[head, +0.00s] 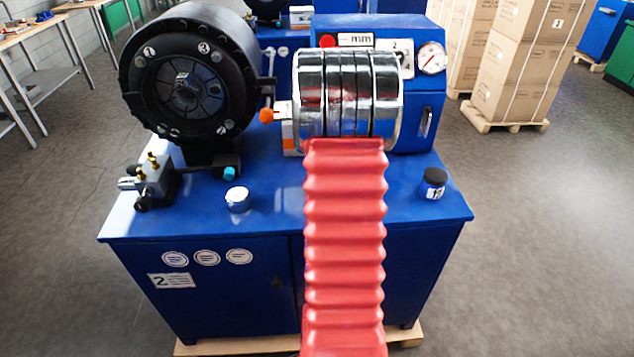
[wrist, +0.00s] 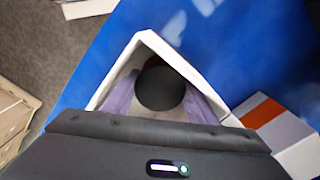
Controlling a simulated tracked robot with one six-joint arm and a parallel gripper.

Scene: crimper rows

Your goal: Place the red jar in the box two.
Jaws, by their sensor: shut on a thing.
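In the wrist view my gripper (wrist: 162,98) is shut on a jar (wrist: 160,88), with a purple finger on each side. The jar shows its round black lid and a dim reddish sliver at the far edge; the rest is hidden. A white open box (wrist: 196,72) surrounds the jar and fingertips in this view. I cannot tell how deep the jar is or whether it touches the floor. No number shows on this box. In the head view my red-sleeved arm and chrome wrist hide the gripper and jar.
A white and orange box (wrist: 262,113) stands close on the right in the wrist view. On the blue bench (head: 265,225) are a white-lidded jar (head: 238,199), a black-lidded jar (head: 433,183) and brass fittings (head: 150,180). A black crimping head (head: 188,80) rises at left, a gauge panel (head: 415,60) at right.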

